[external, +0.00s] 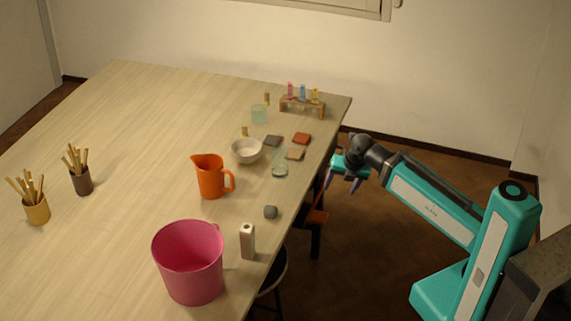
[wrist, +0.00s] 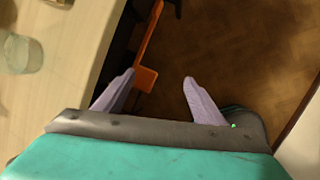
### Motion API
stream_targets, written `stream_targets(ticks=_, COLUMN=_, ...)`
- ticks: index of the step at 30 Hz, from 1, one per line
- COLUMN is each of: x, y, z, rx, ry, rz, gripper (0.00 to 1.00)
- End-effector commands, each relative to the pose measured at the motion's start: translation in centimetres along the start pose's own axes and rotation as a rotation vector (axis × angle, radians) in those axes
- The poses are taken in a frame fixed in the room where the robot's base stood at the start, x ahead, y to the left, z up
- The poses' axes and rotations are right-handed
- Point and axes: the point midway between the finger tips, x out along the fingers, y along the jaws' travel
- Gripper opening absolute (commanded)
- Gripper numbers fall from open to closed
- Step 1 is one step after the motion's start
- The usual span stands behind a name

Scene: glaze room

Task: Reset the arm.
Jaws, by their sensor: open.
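My gripper (external: 341,184) hangs off the right edge of the long wooden table (external: 130,130) in the external view, over the floor. In the wrist view my gripper (wrist: 158,83) has its two pale purple fingers well apart, with nothing between them. The floor and part of an orange seat or frame (wrist: 146,77) show below and beyond the fingers. My arm reaches in from the right, bent at the elbow.
A wooden rack (external: 303,106) holds coloured tubes. A dark stool (external: 275,270) and orange chair (external: 316,218) stand beside the table.

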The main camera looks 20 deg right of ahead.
Motion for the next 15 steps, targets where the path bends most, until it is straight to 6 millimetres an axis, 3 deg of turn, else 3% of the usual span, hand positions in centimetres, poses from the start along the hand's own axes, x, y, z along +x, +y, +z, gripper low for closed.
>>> stream_targets(ticks=15, x=8.6, y=-8.0, z=-2.3, rx=0.58, ry=0.089, rz=-0.188, gripper=0.64)
